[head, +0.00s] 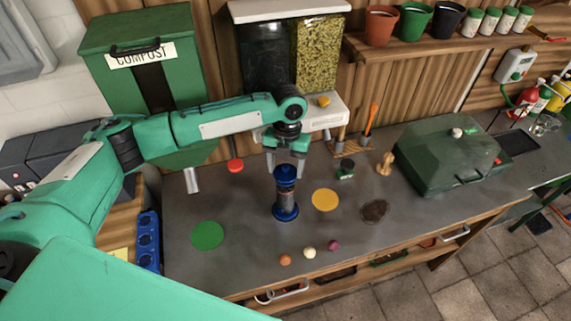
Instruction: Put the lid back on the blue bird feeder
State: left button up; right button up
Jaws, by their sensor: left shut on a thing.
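The blue bird feeder (286,199) stands upright on the grey bench top, with a clear tube and a wide blue base. Its blue lid (286,174) is at the top of the tube, lined up with it. I cannot tell whether the lid touches the tube or is slightly above it. My left gripper (287,164) points down from above and is shut on the lid's top. My right gripper is not in view.
A green disc (208,235) and a yellow disc (325,200) lie flat on either side. Small balls (309,252) lie near the front edge. A dark green lidded box (450,155) fills the bench's right. A wooden figure (385,164) and small jar (345,169) stand behind.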

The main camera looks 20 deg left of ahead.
pick_arm(q)
jog(key=shift+p, duration=0.3)
dwell(0.8)
jog(key=o, duration=1.3)
jog(key=shift+o, duration=0.2)
jog(key=shift+r+p, duration=0.6)
jog(key=shift+p, duration=0.05)
jog(key=shift+r+p, duration=2.5)
jog(key=shift+r, duration=0.35)
jog(key=shift+c, duration=0.2)
